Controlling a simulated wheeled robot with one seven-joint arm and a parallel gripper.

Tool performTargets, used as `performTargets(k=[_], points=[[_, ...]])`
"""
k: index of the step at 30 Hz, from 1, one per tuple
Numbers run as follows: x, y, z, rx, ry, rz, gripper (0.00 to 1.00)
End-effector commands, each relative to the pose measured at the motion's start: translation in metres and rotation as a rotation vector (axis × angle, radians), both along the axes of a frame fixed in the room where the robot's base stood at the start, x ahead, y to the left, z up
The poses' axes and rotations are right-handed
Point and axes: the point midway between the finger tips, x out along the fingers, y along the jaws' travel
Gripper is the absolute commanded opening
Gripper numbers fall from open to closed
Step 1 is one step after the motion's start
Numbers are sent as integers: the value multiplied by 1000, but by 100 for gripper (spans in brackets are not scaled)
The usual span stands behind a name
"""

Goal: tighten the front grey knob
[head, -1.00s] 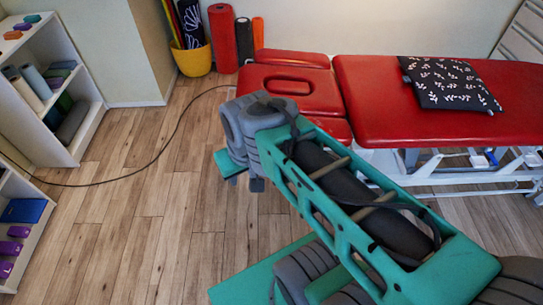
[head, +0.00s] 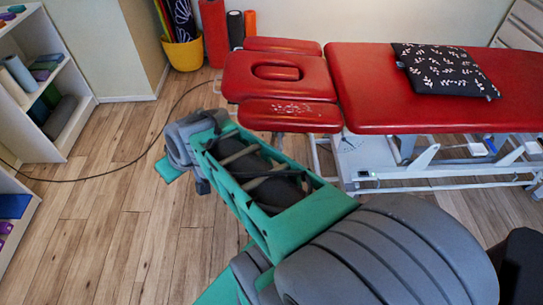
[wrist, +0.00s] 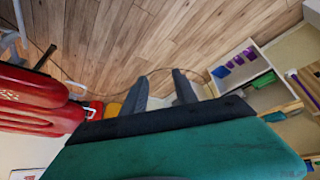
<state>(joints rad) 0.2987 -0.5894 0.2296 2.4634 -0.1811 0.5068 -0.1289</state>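The red treatment table (head: 430,105) stands at the right in the head view, its headrest section (head: 277,78) pointing left. Its red padding also shows at the left edge of the wrist view (wrist: 30,90). A dark rod (wrist: 44,58) sticks out beside the padding there. I cannot make out a grey knob in either view; my arm hides part of the table's near side. My gripper (wrist: 160,78) shows in the wrist view with its two dark fingers apart and nothing between them. It is apart from the table.
A patterned black cushion (head: 443,69) lies on the table. The white table frame (head: 420,165) stands below. A white shelf (head: 45,85) stands at the left, a yellow bucket (head: 185,53) at the back. A black cable (head: 105,172) crosses the otherwise clear wooden floor.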

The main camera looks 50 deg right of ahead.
Motion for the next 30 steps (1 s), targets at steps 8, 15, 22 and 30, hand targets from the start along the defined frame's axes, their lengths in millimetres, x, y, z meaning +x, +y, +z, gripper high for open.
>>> performTargets(k=[8,15,22,30], points=[[34,-153,-168,-70,-532,-291,34],[-48,-287,-214,-297,-906,-689,34],[-85,-317,-211,-382,-988,-812,34],[-60,-343,-207,-380,-987,-807,34]])
